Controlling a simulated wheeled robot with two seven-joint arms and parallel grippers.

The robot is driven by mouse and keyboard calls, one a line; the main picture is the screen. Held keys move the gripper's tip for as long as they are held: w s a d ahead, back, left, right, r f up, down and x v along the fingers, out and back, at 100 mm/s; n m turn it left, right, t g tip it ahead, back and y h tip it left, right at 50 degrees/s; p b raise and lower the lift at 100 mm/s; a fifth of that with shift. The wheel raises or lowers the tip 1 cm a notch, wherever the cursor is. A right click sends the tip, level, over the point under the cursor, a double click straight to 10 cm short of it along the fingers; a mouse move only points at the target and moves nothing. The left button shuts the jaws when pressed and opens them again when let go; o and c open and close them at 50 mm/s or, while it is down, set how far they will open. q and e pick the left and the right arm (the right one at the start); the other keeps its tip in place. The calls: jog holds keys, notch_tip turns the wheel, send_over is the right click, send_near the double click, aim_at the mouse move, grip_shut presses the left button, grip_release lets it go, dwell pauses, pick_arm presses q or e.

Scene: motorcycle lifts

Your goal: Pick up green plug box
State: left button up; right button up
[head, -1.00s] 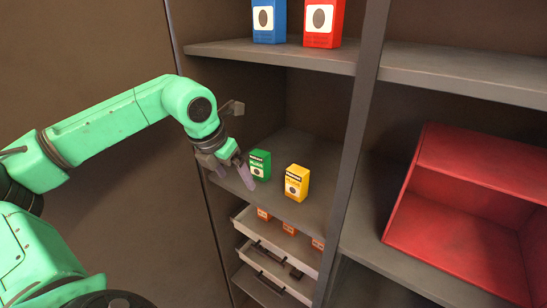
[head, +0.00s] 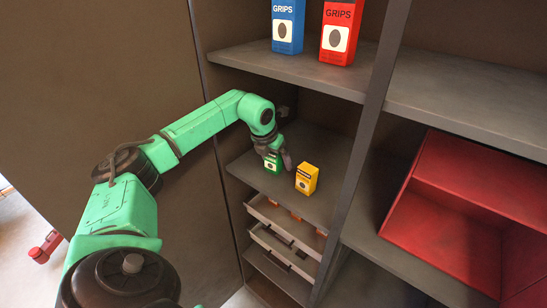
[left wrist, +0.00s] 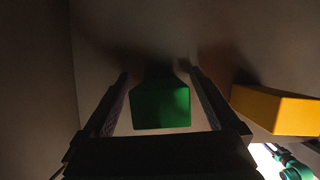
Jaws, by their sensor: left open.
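The green plug box (head: 272,164) stands on the middle shelf of the left cabinet bay. My left gripper (head: 279,157) is over it in the head view and covers part of it. In the left wrist view the green box (left wrist: 160,105) lies between the two open fingers of my left gripper (left wrist: 161,103), with a small gap showing on each side. A yellow box (head: 306,179) stands just to the right of it on the shelf; it also shows in the left wrist view (left wrist: 276,109), outside the right finger. My right gripper is not in view.
Blue (head: 288,25) and red (head: 341,32) grips boxes stand on the shelf above. Below are open drawers (head: 286,226) with small orange boxes. A cabinet post (head: 362,140) and a red bin (head: 455,210) are to the right.

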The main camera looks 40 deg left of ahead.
pick_arm(q)
jog(key=shift+r, duration=0.1)
grip_shut()
jog(key=shift+r, duration=0.1)
